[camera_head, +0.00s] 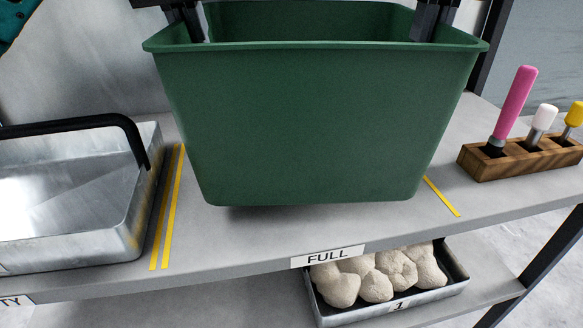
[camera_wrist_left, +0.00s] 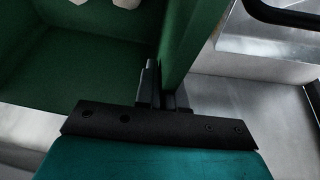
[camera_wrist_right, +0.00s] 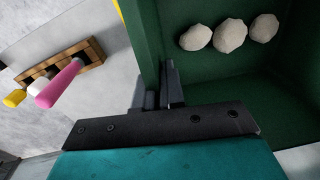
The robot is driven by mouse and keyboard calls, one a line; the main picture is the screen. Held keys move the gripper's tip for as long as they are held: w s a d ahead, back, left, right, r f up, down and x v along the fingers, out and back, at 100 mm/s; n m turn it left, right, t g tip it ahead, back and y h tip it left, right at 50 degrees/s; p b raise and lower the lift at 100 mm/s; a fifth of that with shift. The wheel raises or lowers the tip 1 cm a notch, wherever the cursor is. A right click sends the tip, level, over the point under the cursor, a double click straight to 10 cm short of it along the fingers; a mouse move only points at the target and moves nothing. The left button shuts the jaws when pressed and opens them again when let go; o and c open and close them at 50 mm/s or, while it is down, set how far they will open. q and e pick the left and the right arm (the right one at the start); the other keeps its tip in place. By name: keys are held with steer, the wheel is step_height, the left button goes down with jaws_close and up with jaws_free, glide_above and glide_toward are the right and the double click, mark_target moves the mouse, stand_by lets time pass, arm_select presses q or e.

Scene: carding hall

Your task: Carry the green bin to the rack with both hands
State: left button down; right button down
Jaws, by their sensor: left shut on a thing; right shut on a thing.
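The green bin (camera_head: 315,125) is upright over the shelf (camera_head: 250,240) of the rack, between yellow tape lines and behind a "FULL" label (camera_head: 328,256). A shadow lies under its base; I cannot tell whether it touches the shelf. My left gripper (camera_head: 188,22) is shut on the bin's left wall, which also shows in the left wrist view (camera_wrist_left: 182,45). My right gripper (camera_head: 432,22) is shut on its right wall, seen in the right wrist view (camera_wrist_right: 147,45). Pale fibre lumps (camera_wrist_right: 229,36) lie inside the bin.
A metal tray (camera_head: 70,205) with a black handle stands left of the bin. A wooden block (camera_head: 525,156) with pink, white and yellow handled tools stands to the right. A dark post rises behind right.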

arm_select(q)
steer(key=shift+s+a+r, duration=0.1)
steer(key=shift+a+r, duration=0.05)
steer(key=shift+a, duration=0.3)
arm_select(e)
steer(key=shift+a+r, duration=0.15)
steer(key=shift+a, duration=0.1)
steer(key=shift+w, duration=0.1)
steer(key=shift+d, duration=0.1)
arm_select(q)
steer(key=shift+f+b, duration=0.25)
steer(key=shift+b, duration=0.05)
arm_select(e)
steer(key=shift+f, duration=0.25)
